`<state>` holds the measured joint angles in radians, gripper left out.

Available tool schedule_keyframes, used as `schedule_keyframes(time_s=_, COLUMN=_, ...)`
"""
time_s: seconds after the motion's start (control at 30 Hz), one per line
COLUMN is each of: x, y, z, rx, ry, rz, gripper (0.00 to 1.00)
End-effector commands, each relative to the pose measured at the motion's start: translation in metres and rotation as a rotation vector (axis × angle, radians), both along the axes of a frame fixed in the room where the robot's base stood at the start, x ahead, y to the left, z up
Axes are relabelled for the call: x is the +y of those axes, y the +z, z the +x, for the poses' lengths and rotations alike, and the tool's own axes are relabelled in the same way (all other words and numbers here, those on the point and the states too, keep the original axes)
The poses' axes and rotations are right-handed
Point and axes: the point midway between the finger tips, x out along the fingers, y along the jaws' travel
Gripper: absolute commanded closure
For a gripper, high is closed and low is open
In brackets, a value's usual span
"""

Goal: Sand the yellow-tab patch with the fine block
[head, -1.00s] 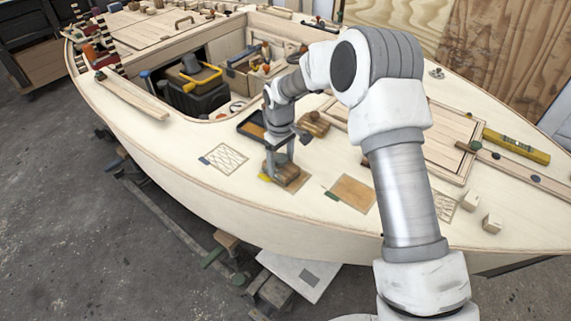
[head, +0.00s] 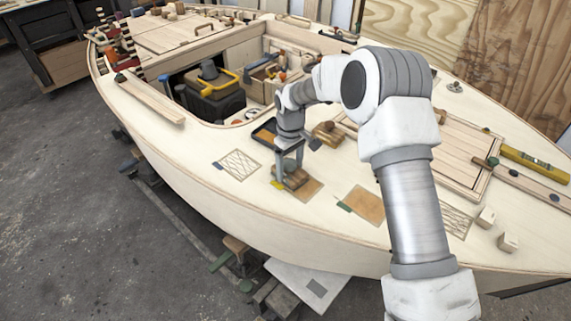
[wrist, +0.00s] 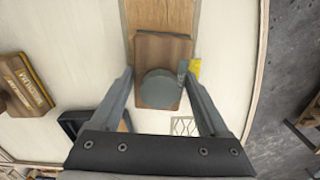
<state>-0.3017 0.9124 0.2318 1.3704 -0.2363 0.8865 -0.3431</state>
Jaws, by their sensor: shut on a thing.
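My gripper (head: 289,176) is shut on a brown sanding block (head: 297,180) with a round grey knob, low over the hull's pale deck. In the wrist view the fingers (wrist: 158,78) stand on both sides of the knob of the block (wrist: 163,48). The block covers the tab end of a tan patch (head: 309,190), whose bare far part shows in the wrist view (wrist: 160,14). The yellow tab (head: 277,185) lies beside the block, also seen in the wrist view (wrist: 195,67). The block appears to rest on the patch; its underside and grit are hidden.
A hatched patch with a blue tab (head: 238,164) is to the left, a brown patch with a green tab (head: 365,205) to the right. Small pale blocks (head: 486,217) stand farther right.

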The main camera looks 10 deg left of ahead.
Motion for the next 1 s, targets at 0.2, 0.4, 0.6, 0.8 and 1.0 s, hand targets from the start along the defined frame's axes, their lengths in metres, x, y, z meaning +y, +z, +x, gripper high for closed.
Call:
schedule_keyframes(time_s=0.2, x=-0.014, y=0.001, z=-0.008, rx=0.001, ry=0.000, rz=-0.002, gripper=0.74)
schedule_keyframes(time_s=0.4, x=-0.019, y=0.001, z=-0.011, rx=-0.001, ry=0.000, rz=0.000, gripper=0.74)
schedule_keyframes(time_s=0.6, x=-0.035, y=0.000, z=-0.020, rx=-0.001, ry=-0.001, rz=0.000, gripper=0.74)
schedule_keyframes(time_s=0.8, x=-0.046, y=-0.001, z=-0.027, rx=-0.001, ry=0.001, rz=-0.001, gripper=0.74)
schedule_keyframes(time_s=1.0, x=-0.053, y=-0.002, z=-0.031, rx=0.001, ry=0.000, rz=-0.002, gripper=0.74)
